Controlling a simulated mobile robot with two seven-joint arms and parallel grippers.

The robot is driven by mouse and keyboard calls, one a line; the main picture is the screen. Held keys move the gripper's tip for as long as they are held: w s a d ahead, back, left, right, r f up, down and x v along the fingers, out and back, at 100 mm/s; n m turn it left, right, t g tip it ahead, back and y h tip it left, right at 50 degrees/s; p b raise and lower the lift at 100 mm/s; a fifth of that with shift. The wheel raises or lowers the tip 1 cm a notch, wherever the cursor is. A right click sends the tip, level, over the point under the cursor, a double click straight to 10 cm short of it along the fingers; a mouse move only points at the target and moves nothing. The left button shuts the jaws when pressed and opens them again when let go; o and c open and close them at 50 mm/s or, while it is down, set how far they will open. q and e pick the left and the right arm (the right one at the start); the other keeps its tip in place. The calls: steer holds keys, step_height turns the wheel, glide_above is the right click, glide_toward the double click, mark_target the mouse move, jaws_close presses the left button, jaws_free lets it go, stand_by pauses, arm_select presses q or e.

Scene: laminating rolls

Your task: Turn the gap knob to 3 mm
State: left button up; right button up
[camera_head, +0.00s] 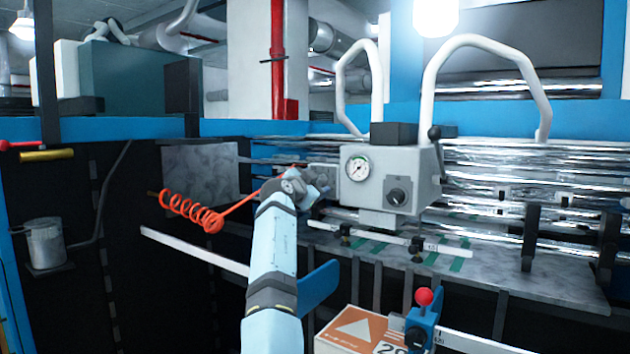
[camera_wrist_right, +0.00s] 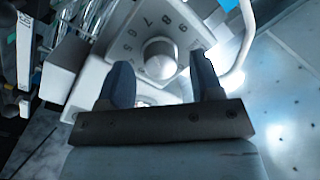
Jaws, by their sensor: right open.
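A round pale knob (camera_wrist_right: 160,58) sits on a light grey panel in the right wrist view, with a ring of printed numbers around it, 7 and 9 among them. I cannot read a 3 or see a pointer. My right gripper (camera_wrist_right: 160,64) is open, its two dark fingers on either side of the knob; I cannot tell whether they touch it. In the head view my right gripper (camera_head: 318,184) is at the left side of the grey control box (camera_head: 382,165), and the numbered knob is hidden. My left gripper is out of view.
The box front carries a pressure gauge (camera_head: 357,168) and a black knob (camera_head: 398,196). A coiled orange hose (camera_head: 195,211) hangs left of my arm. White curved rails (camera_head: 540,95) rise behind the box. A carton (camera_head: 350,335) stands at bottom centre.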

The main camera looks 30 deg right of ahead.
steer(key=shift+d, duration=0.1)
steer(key=shift+c, duration=0.4)
steer(key=c, duration=0.9)
steer(key=shift+o, duration=0.2)
